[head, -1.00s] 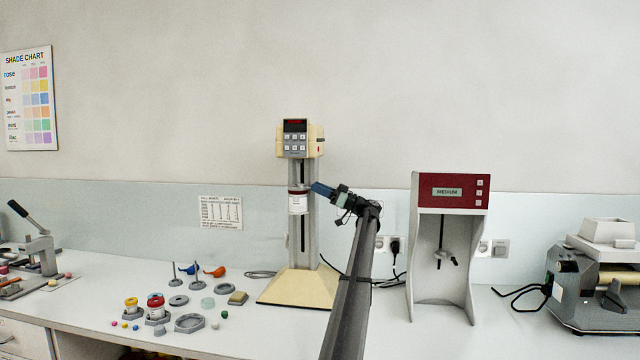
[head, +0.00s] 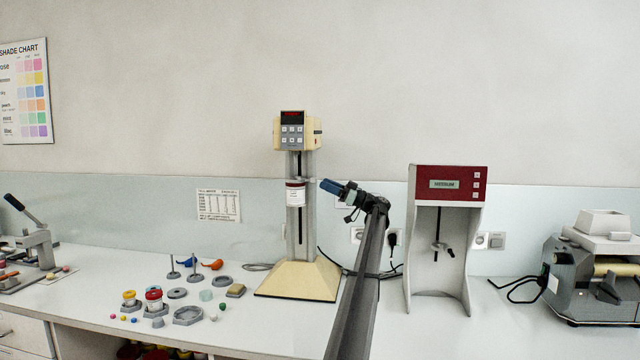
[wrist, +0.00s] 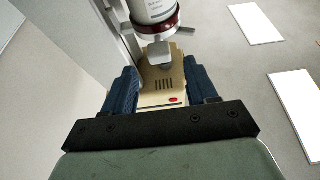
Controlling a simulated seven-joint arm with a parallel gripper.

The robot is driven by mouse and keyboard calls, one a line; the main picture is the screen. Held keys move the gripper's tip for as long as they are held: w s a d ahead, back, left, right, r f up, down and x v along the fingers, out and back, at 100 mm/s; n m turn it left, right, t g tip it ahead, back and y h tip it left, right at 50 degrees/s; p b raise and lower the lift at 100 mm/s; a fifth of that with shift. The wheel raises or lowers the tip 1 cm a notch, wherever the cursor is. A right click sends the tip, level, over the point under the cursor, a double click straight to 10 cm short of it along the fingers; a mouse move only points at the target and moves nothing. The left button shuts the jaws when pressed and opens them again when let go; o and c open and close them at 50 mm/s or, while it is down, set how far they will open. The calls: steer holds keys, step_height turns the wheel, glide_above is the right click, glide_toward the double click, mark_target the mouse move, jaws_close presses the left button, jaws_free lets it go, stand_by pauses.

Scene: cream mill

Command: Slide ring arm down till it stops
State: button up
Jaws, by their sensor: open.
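The ring arm (head: 308,180) is a light grey piece partway up the column of the cream stand (head: 298,278). It surrounds a white jar with a dark red band (head: 295,196); the jar also shows at the top of the wrist view (wrist: 152,10). In the wrist view a grey block (wrist: 159,50), apparently the ring arm's front tab, lies beyond the gap between my fingers. My gripper (head: 323,184) is open and empty, just right of the jar at about ring height. Its blue fingers (wrist: 162,74) appear apart from the tab.
The stand's keypad head (head: 292,131) is above the jar. A red-topped machine (head: 447,185) stands to the right, with a cable between. Small rings, jars and posts (head: 187,315) lie on the bench at left. Air around my gripper is clear.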

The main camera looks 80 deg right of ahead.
steer(key=v, duration=0.7)
steer(key=shift+s, duration=0.2)
steer(key=shift+f, duration=0.15)
